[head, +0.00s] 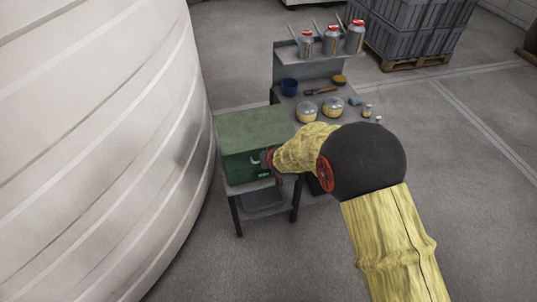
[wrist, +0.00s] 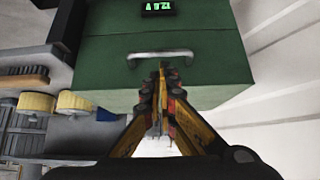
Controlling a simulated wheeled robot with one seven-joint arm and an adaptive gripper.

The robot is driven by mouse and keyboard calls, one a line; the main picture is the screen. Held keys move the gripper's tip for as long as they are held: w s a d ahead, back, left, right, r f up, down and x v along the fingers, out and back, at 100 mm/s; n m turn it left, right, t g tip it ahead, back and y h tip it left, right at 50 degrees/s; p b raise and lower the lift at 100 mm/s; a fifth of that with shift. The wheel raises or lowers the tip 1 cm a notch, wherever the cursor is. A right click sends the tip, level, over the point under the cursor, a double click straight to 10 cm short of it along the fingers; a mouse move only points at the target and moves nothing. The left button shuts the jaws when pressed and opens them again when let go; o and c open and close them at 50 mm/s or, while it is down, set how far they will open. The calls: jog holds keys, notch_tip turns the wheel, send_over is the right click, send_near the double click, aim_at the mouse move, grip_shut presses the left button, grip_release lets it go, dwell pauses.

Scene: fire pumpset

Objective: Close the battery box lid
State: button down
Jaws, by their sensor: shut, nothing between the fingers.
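The battery box (head: 238,170) is a green box on a small grey stand beside the white tank. Its green lid (head: 252,128) looks down, lying flat over the box with no gap that I can make out. My gripper (head: 268,159) is at the box's front face and hides part of it. In the wrist view, which looks upside down, my gripper (wrist: 161,78) is shut and empty, with its tips close to the pale lid handle (wrist: 160,55). I cannot tell whether they touch it. A lit green display (wrist: 158,8) shows on the front.
A large white ribbed tank (head: 100,150) stands close on the left. Grey crates on a pallet (head: 415,60) stand at the back right. Floor at right is clear.

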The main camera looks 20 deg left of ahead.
jog(key=shift+t+y, duration=0.7)
jog(key=shift+t, duration=0.2)
notch_tip(320, 180, down, 6)
jog(key=b, duration=0.4)
jog(key=shift+r, duration=0.15)
